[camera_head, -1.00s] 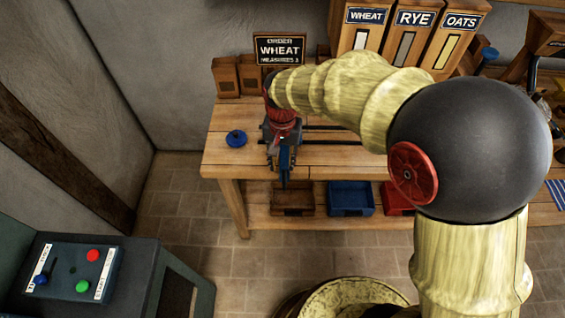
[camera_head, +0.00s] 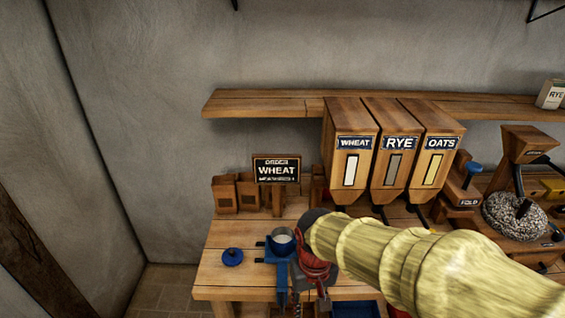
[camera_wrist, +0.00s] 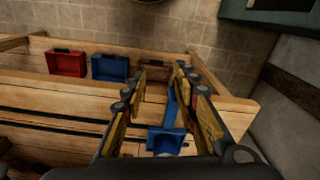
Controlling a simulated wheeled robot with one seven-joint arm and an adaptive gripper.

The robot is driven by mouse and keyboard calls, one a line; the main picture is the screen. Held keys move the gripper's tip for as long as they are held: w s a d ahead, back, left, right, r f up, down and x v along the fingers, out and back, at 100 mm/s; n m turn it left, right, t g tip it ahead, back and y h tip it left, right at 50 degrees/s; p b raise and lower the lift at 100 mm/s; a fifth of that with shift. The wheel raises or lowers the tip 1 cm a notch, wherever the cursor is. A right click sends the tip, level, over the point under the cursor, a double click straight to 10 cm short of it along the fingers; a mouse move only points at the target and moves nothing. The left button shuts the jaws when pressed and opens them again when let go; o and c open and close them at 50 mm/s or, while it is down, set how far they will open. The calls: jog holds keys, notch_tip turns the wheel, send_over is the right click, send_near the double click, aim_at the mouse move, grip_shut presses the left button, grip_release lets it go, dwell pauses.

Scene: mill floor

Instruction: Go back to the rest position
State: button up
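My gripper (camera_wrist: 161,72) is open in the wrist view, its two fingers apart with nothing clearly held between them. A blue scoop-like measure (camera_wrist: 167,138) shows beyond and between the fingers, near the right one; I cannot tell how far below them it is. In the head view my gripper (camera_head: 312,290) points down over the bench front, just right of the blue measure (camera_head: 279,270). Pale contents show in the measure's round cup (camera_head: 283,238). My forearm hides part of the bench.
A blue knobbed lid (camera_head: 232,257) lies on the wooden bench (camera_head: 222,277). An order sign (camera_head: 276,170) reads WHEAT. A hand mill (camera_head: 520,205) stands right.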

jog(key=s+d+r+m+t, duration=0.2)
jog(key=s+d+r+t, duration=0.3)
jog(key=s+d+r, duration=0.5)
jog(key=shift+d+r, duration=1.4)
jog(key=shift+r, duration=0.25)
